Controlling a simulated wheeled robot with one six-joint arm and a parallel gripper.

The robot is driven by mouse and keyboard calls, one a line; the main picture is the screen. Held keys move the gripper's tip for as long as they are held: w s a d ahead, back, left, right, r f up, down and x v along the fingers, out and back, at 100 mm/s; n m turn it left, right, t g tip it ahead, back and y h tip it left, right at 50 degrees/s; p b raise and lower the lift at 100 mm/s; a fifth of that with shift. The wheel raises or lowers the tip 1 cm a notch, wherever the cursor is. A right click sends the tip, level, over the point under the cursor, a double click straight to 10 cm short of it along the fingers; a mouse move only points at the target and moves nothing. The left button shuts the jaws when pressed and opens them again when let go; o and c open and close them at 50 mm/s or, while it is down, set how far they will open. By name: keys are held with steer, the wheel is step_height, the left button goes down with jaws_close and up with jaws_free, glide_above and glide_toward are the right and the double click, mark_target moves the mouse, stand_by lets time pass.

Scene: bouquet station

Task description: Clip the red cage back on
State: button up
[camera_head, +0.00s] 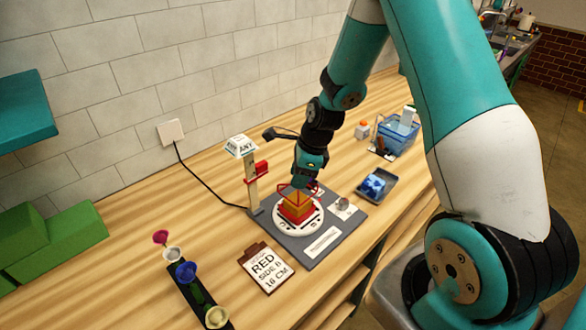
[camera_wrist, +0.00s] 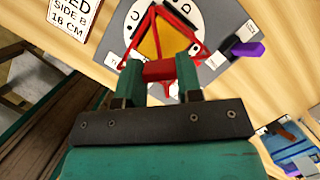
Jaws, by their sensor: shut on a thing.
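The red cage (camera_head: 307,187) is an open red wire frame. In the head view it is at the yellow-and-red block (camera_head: 297,207) on the round white dial (camera_head: 288,229) of the grey board. In the wrist view the cage (camera_wrist: 189,22) surrounds the yellow block face (camera_wrist: 160,43). My gripper (camera_wrist: 160,72) is shut on a red bar of the cage, between its two green fingers. In the head view my gripper (camera_head: 302,180) is above the block. I cannot tell whether the cage is seated on the block or held just above it.
A wooden post (camera_head: 251,180) with a red clamp stands behind the dial. A card (camera_head: 268,269) reads RED SIDE B 18 CM. A dark tray (camera_head: 376,186) with a blue thing and a blue basket (camera_head: 397,134) are to the right.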

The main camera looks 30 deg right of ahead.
steer(key=shift+s+d+f+b, duration=0.1)
steer(key=shift+f+b, duration=1.35)
steer(key=shift+f, duration=0.7)
steer(key=shift+f+p, duration=0.15)
steer(key=shift+p, duration=0.2)
stand_by(0.8)
steer(key=o, duration=1.5)
steer(key=shift+c, duration=0.2)
